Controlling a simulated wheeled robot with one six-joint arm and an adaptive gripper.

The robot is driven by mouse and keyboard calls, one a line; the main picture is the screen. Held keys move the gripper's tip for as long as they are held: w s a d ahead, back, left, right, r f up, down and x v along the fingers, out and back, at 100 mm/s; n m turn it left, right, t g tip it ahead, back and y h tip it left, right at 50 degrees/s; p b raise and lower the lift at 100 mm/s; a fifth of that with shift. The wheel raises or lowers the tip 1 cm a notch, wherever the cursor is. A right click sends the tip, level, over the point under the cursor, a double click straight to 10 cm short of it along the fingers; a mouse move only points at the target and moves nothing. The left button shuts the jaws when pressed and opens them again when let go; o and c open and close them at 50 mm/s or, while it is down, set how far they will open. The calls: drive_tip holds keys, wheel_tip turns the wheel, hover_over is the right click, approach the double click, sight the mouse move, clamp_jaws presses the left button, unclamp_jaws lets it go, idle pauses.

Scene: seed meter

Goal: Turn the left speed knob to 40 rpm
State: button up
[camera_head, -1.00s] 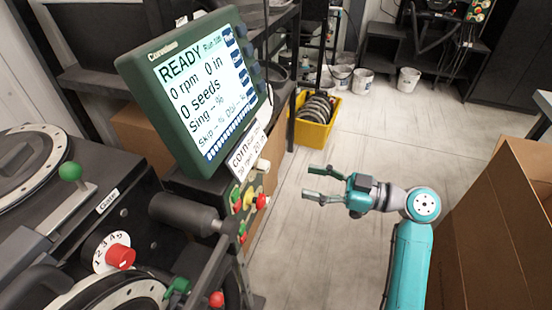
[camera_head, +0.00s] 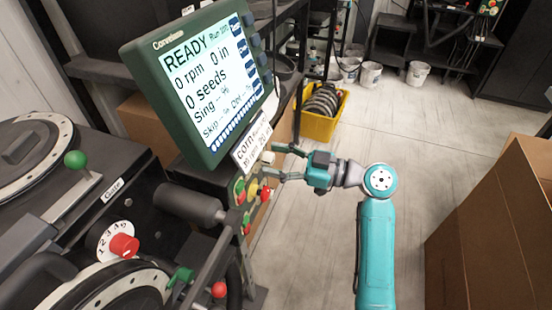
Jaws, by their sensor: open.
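The green-framed display (camera_head: 205,85) reads READY, 0 rpm, 0 in and 0 seeds. Below it is a card (camera_head: 252,146) headed "corn" with an rpm figure. A cream knob (camera_head: 267,157) sticks out of the panel side beside the card. My gripper (camera_head: 278,162) is open at the panel, its two fingers pointing left, one above and one below the cream knob's level. Whether they touch it I cannot tell. A red knob (camera_head: 124,246) on a white numbered dial sits at lower left, away from my gripper. Neither knob carries a readable speed label.
Red (camera_head: 266,194), yellow and green buttons sit just below my gripper. A cardboard box (camera_head: 500,235) stands at right, a yellow crate (camera_head: 318,128) behind. The floor between is clear.

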drive_tip(key=shift+a, duration=0.15)
clamp_jaws()
idle(0.4)
drive_tip(key=m+t, duration=0.1)
drive_tip(key=m, duration=1.9)
drive_tip(key=shift+f+m+t, duration=0.15)
drive_tip(key=shift+m+t, duration=0.15)
drive_tip(key=shift+t, duration=0.1)
